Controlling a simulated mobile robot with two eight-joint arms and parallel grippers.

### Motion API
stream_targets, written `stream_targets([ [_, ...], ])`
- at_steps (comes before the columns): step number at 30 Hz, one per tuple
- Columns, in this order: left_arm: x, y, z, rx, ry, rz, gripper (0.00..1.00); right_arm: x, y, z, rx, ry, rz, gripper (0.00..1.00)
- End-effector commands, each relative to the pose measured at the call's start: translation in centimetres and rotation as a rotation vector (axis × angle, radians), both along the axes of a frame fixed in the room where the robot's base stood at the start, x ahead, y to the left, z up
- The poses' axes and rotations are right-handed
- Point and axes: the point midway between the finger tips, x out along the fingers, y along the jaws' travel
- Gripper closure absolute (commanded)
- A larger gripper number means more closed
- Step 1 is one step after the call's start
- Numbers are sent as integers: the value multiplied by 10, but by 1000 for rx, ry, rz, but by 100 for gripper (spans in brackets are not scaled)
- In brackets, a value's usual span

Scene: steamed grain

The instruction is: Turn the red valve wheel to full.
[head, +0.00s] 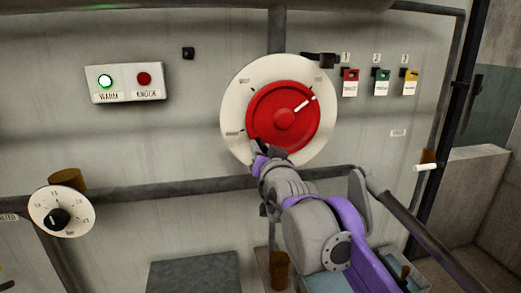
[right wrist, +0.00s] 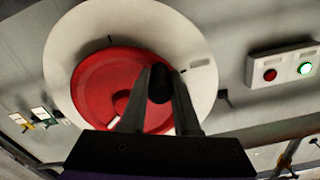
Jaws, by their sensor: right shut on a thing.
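The red valve wheel (head: 262,110) sits on a round white dial plate (head: 235,105) on the wall panel. Its white pointer (head: 305,103) points to the upper right, a little below the upper-right label, whose text is too small to read surely. My right gripper (head: 265,150) is at the wheel's lower-left rim. In the right wrist view, the two fingers (right wrist: 160,95) close around a dark knob (right wrist: 160,82) at the rim of the red wheel (right wrist: 95,90). My left gripper is not in view.
A box (head: 125,83) left of the wheel has a lit green lamp and a red one. A small dial (head: 62,211) is at lower left. Red, green and yellow tags (head: 380,82) hang at right. A dark pipe (head: 150,190) runs across below the wheel.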

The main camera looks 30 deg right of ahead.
Motion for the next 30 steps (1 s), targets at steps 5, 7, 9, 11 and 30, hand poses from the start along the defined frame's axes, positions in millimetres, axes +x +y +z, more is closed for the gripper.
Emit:
stream_targets([
  [5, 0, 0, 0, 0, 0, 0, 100, 0, -1, 2, -1, -4, -4, 47],
  [7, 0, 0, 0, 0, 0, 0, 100, 0, -1, 2, 0, -4, -2, 41],
  [9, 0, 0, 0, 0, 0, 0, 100, 0, -1, 1, 0, -4, -2, 41],
  [11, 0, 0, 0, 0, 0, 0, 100, 0, -1, 1, 0, -4, -2, 41],
  [30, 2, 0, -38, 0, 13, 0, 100, -74, 23, -3, 0, -2, -2, 41],
])
